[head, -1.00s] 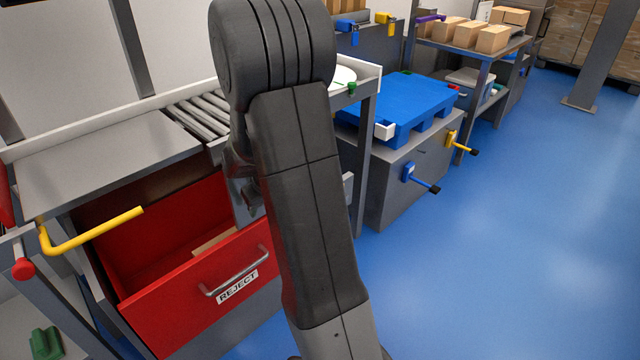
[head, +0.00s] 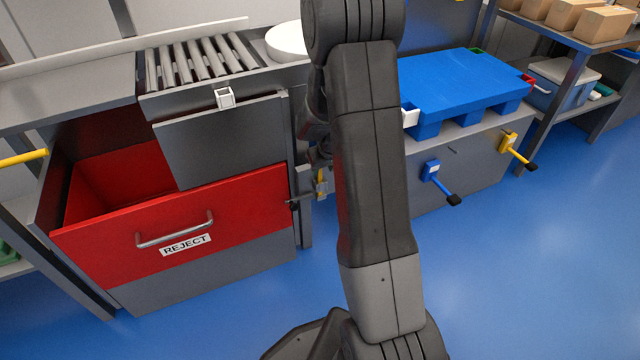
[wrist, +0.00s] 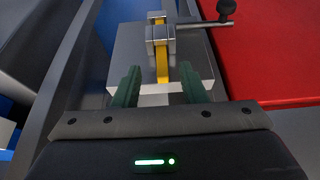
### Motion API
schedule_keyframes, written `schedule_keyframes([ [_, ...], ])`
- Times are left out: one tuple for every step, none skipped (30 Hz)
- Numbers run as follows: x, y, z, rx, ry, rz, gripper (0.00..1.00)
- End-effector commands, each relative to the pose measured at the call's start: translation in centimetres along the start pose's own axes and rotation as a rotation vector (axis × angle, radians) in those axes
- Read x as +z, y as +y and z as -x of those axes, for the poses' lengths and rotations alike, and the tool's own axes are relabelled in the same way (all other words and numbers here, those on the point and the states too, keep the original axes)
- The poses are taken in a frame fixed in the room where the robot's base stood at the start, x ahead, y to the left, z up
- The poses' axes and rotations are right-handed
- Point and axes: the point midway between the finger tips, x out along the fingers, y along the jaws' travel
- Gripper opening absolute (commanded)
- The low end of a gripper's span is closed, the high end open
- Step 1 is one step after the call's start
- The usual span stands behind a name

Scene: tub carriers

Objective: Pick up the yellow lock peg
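In the wrist view a yellow piece (wrist: 162,65), which looks like the yellow lock peg, sits upright in a metal bracket on a grey block. A metal lever with a black knob (wrist: 226,7) sticks out right of it. My gripper (wrist: 160,85) is open, its green fingers on either side of the yellow piece's lower end. I see gaps on both sides; whether it is fully between the fingertips in depth, I cannot tell. In the head view the yellow piece (head: 322,184) shows beside the red drawer's right end, and my arm hides most of my gripper.
The red REJECT drawer (head: 250,205) stands open, close to the right of my gripper in the wrist view. A blue pallet (head: 460,82) lies on a grey cabinet with a blue lever (head: 432,171) and a yellow lever (head: 508,140). The floor at right is clear.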

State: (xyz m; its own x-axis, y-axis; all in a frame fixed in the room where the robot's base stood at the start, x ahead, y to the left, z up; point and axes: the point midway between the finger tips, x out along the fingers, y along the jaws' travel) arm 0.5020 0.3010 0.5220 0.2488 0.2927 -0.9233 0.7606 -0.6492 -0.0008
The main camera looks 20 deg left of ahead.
Motion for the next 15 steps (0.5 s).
schedule_keyframes([
  [0.3, -0.2, -1.4, -0.001, -0.002, 0.001, 0.38],
  [0.4, -0.3, -1.9, -0.001, -0.003, 0.001, 0.38],
  [0.3, -0.2, -2.5, -0.001, -0.003, 0.001, 0.38],
  [0.3, -0.2, -2.8, -0.001, -0.002, 0.000, 0.38],
  [0.3, -0.2, -3.2, -0.001, -0.003, 0.000, 0.38],
  [0.3, -0.2, -3.5, -0.001, -0.003, 0.000, 0.38],
  [0.3, -0.2, -3.6, -0.001, -0.002, 0.000, 0.38],
  [0.2, -0.2, -3.6, -0.001, -0.002, 0.000, 0.38],
  [0.2, -0.2, -3.6, 0.000, -0.001, 0.000, 0.38],
  [0.1, -0.2, -3.5, 0.000, -0.001, 0.000, 0.38],
  [0.1, -0.2, -3.5, 0.000, -0.001, 0.000, 0.38],
  [0.1, -0.2, -3.5, 0.000, -0.001, 0.000, 0.38],
  [0.2, -0.2, -3.5, 0.000, -0.001, 0.000, 0.38],
  [0.2, -0.2, -3.5, 0.000, -0.001, 0.000, 0.34],
  [0.2, -0.2, -3.5, 0.000, -0.001, 0.000, 0.26],
])
